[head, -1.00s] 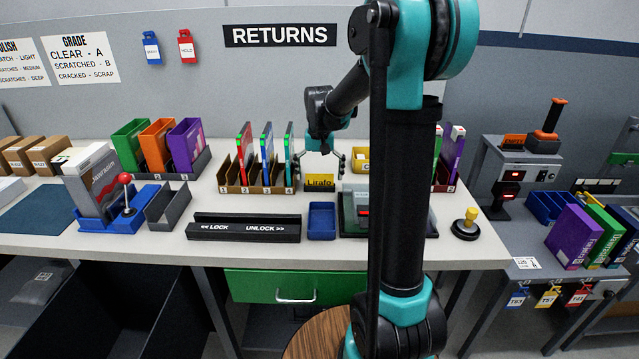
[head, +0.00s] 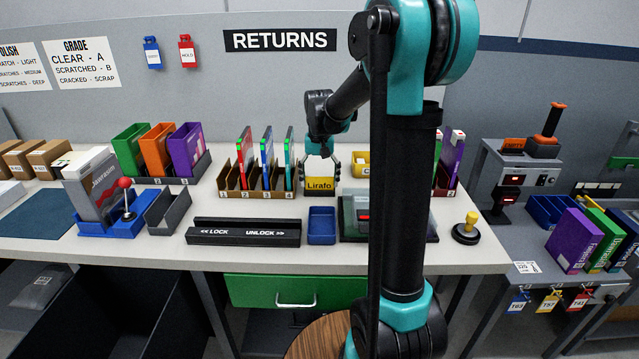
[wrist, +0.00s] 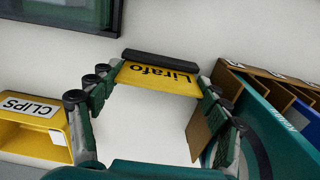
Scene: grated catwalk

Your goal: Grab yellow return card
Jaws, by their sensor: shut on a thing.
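The yellow return card (head: 320,186), printed "Lirafo", stands on the white counter behind the blue tray. It also shows at the top middle of the wrist view (wrist: 157,79), with a dark strip along its far edge. My gripper (head: 320,175) is shut on the card, one finger at each side edge. In the wrist view both fingertips (wrist: 160,82) meet the card's side edges. I cannot tell whether the card is clear of the counter.
A slotted brown rack (head: 257,198) with several upright cases stands just left. A yellow CLIPS bin (head: 361,170) is close on the right. The blue tray (head: 321,226) and a black LOCK/UNLOCK bar (head: 243,232) lie in front. My arm hides part of the counter.

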